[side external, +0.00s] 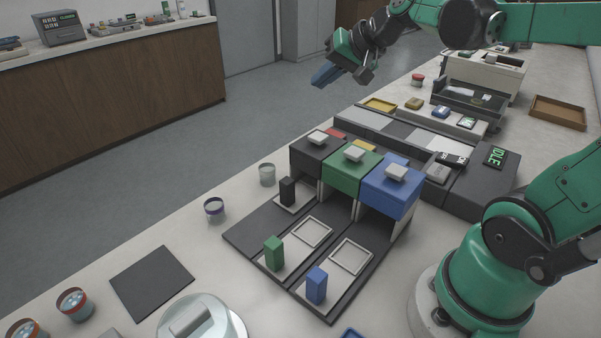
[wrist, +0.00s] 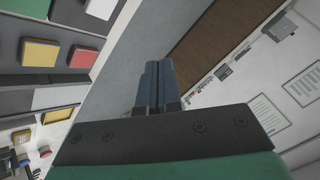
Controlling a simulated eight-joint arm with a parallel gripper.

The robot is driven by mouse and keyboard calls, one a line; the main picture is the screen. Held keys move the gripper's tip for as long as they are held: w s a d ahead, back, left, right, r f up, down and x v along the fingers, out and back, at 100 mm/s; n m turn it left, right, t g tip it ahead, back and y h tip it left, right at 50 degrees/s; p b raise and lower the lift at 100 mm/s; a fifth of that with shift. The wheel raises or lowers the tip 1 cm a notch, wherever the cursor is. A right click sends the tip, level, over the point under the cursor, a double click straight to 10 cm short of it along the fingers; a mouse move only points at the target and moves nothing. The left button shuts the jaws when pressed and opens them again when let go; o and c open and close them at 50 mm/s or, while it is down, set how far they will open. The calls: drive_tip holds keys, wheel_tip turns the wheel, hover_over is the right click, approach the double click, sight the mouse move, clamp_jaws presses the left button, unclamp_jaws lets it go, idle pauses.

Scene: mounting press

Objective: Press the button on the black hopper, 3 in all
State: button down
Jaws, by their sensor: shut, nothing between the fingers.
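The black hopper (side external: 310,158) stands at the left end of a row of three hoppers in the side external view. A pale square button (side external: 318,137) sits on its top. The green hopper (side external: 343,176) and the blue hopper (side external: 388,195) stand to its right, each with a similar pale button on top. My gripper (side external: 321,80) is shut and empty, held in the air above and beyond the hoppers, well apart from the black one's button. In the wrist view its two blue-grey fingers (wrist: 158,85) lie side by side.
A black block (side external: 287,190), a green block (side external: 274,252) and a blue block (side external: 316,285) stand on trays before the hoppers. A dark panel with an IDLE display (side external: 496,156) is at right. A flat black mat (side external: 151,282) and several jars lie left on the bench.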

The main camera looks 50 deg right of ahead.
sight(322, 137)
drive_tip(key=shift+r, duration=0.55)
drive_tip(key=shift+f, duration=0.1)
drive_tip(key=shift+f, duration=4.35)
drive_tip(key=shift+f, duration=0.4)
drive_tip(key=shift+f, duration=0.45)
drive_tip(key=shift+r, duration=0.9)
